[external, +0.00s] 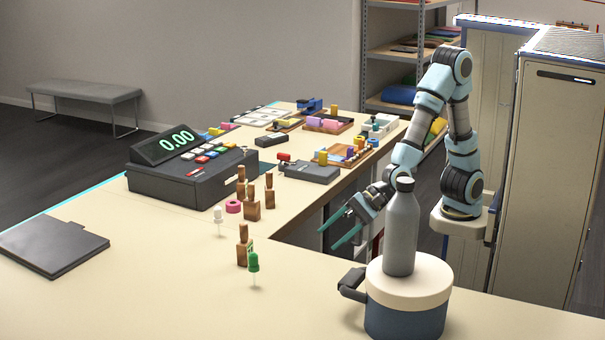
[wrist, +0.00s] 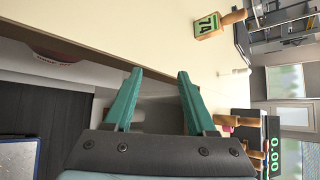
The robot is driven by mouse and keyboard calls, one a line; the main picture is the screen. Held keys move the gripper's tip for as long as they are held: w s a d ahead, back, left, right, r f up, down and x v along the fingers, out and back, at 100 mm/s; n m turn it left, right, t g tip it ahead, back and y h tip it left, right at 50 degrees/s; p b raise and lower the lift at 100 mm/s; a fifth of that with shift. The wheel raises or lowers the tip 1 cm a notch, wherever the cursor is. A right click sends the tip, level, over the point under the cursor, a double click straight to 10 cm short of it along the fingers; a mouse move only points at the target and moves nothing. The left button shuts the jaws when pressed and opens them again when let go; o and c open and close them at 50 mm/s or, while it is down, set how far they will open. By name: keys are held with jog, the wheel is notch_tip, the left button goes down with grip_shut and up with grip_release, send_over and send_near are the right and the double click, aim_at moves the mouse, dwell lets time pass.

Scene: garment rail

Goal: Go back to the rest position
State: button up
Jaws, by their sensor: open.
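My gripper (external: 326,242) is open and empty, its two teal fingers pointing left and down over the gap beside the counter's inner edge in the external view. In the wrist view, the fingers (wrist: 160,72) stand apart with nothing between them. My arm reaches in from the right with a bent elbow. The grey bottle in front hides part of the forearm's surroundings.
The pale counter (external: 150,290) bends around a gap. On it stand wooden-handled stamps (external: 244,248), a green pin-like piece (external: 254,264), a cash register (external: 190,180) and a black folder (external: 52,246). A grey bottle (external: 401,235) stands on a round-lidded pot (external: 405,318) near my gripper.

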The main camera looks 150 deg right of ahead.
jog(key=s+a+f+n+g+y+p, duration=0.1)
jog(key=s+a+n+y, duration=0.1)
jog(key=a+n, duration=0.5)
jog(key=s+a+f+n+g+y+p, duration=0.1)
jog(key=s+a+n+y+p, duration=0.15)
jog(key=a+n, duration=0.4)
jog(key=s+a+n+g+y+p, duration=0.1)
jog(key=s+a+n+g, duration=0.4)
jog(key=s+n, duration=0.6)
jog(key=a+n+y, duration=0.1)
jog(key=n, duration=0.6)
jog(key=shift+f, duration=0.4)
jog(key=shift+a, duration=0.1)
